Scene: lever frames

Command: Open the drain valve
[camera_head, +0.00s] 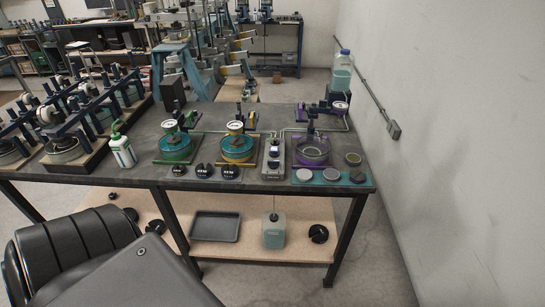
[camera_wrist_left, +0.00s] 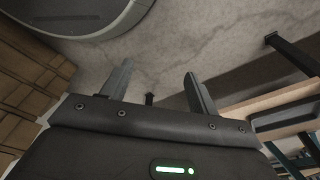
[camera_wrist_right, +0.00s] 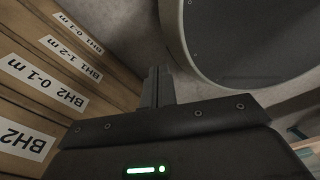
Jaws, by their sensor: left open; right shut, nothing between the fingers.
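I cannot pick out the drain valve for certain at this size. On the bench (camera_head: 130,178) stand a green-based cell (camera_head: 175,148), a yellow-based cell (camera_head: 238,149) and a purple-based cell (camera_head: 312,151). A narrow grey panel (camera_head: 273,165) stands between the yellow and purple ones. Thin tubing runs near the purple cell. A bottle of pale liquid (camera_head: 274,233) sits below the panel on the lower shelf. My left gripper (camera_wrist_left: 158,74) is open and empty above the floor. My right gripper (camera_wrist_right: 156,72) is shut and empty beside labelled boxes (camera_wrist_right: 45,95). Neither gripper shows in the head view.
A raised bottle (camera_head: 342,72) stands at the bench's back right, near the wall (camera_head: 450,130). A white squeeze bottle (camera_head: 122,150), dark-framed devices (camera_head: 65,148) and several small discs crowd the bench. The lower shelf holds a grey tray (camera_head: 215,226) and a black knob-like part (camera_head: 318,233).

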